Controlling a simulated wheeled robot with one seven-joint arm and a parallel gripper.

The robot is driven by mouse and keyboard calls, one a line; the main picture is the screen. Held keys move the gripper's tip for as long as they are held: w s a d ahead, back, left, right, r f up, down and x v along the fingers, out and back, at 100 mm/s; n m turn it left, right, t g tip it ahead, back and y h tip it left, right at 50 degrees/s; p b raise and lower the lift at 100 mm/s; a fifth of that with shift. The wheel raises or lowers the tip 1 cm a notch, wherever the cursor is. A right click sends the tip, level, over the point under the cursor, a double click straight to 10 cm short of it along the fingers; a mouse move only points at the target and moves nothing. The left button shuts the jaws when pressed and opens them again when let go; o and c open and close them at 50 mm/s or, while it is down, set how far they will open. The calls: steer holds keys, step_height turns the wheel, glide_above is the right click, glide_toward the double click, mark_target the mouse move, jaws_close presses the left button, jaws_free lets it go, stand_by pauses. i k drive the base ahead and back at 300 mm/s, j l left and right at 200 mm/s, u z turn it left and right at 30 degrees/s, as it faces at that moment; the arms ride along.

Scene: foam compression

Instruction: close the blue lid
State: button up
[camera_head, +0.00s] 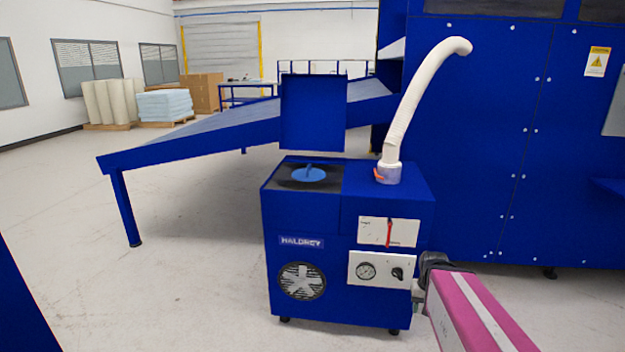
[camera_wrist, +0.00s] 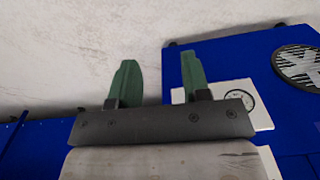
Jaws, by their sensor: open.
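The blue lid (camera_head: 314,112) is a square panel standing upright, open, at the back left of the blue HALDREY machine (camera_head: 345,290). Below it the machine's top shows a dark opening area with a lighter blue round piece (camera_head: 310,174) in it. The lid is not visible in the wrist view. My gripper (camera_head: 430,268) is low at the machine's right front edge, below and right of the lid. In the wrist view its two green fingers (camera_wrist: 159,80) stand apart with nothing between them. The machine's front (camera_wrist: 225,60) lies beside and behind the right finger.
A white hose (camera_head: 415,100) rises from the machine's top right to a large blue cabinet (camera_head: 510,150). A sloping blue chute table (camera_head: 220,130) stands behind and left. The machine's front has a gauge (camera_head: 367,271) and a fan (camera_head: 301,281).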

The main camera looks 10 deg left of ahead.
mark_target(312, 115)
steer(key=i+j+u, duration=0.1)
steer(key=j+u, duration=0.15)
steer(key=u, duration=0.25)
steer(key=i+j+u, duration=0.1)
steer(key=j+u, duration=0.15)
steer(key=u, duration=0.25)
steer(key=i+j+u, duration=0.15)
steer(key=u, duration=0.35)
steer(key=i+j+u, duration=0.1)
steer(key=u, duration=0.4)
steer(key=i+u, duration=0.3)
steer(key=i, duration=1.6)
steer(key=i+j+z, duration=0.15)
steer(key=i, duration=1.25)
steer(key=i+z, duration=0.1)
steer(key=z, duration=0.25)
steer(key=i+z, duration=0.15)
steer(key=z, duration=0.2)
steer(key=i+j+z, duration=0.1)
steer(key=z, duration=0.25)
